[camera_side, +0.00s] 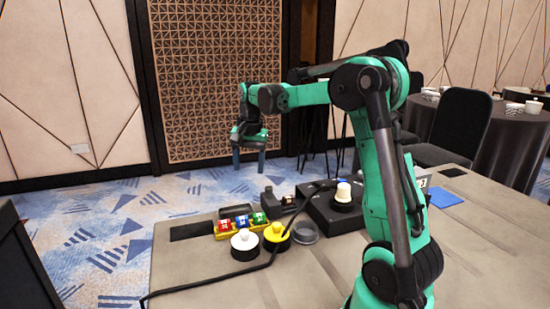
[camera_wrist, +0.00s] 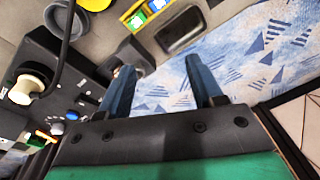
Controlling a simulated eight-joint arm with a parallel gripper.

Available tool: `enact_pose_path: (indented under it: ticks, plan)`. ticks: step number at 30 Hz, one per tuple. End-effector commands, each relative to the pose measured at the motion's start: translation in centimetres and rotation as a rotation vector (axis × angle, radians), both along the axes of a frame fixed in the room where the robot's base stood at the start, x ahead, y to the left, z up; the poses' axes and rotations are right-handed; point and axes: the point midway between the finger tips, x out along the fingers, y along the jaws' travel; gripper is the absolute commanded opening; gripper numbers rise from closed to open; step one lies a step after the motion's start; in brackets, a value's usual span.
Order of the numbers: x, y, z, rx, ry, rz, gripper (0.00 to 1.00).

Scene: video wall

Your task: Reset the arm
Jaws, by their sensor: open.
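My gripper (camera_side: 249,160) hangs at the end of my green arm, above the far side of the table (camera_side: 200,283) in the side view. Its two blue fingers point down and stand apart with nothing between them. In the wrist view the gripper (camera_wrist: 166,82) also shows open and empty, with carpet behind the fingertips. My arm is bent, with its forearm stretched out level towards the left.
On the table are a white button (camera_side: 244,241), a yellow button (camera_side: 276,235), a yellow tray (camera_side: 224,235) with coloured blocks, a grey round dish (camera_side: 305,233) and a black box (camera_side: 325,213) with a cream knob (camera_side: 344,192). A black cable (camera_side: 230,278) crosses the front.

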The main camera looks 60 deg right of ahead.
Motion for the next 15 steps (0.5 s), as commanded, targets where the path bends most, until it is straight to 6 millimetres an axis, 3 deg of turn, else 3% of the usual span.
enact_pose_path:
  ticks: [1,6,12,15]
  plan:
    - [0.0,2.6,0.7,-0.028,-0.029,0.109,0.60]
    - [-1.1,10.0,1.8,-0.132,-0.139,0.466,0.60]
    - [-4.0,17.2,1.0,-0.258,-0.271,0.857,0.60]
    - [-5.4,19.5,0.0,-0.312,-0.328,1.009,0.60]
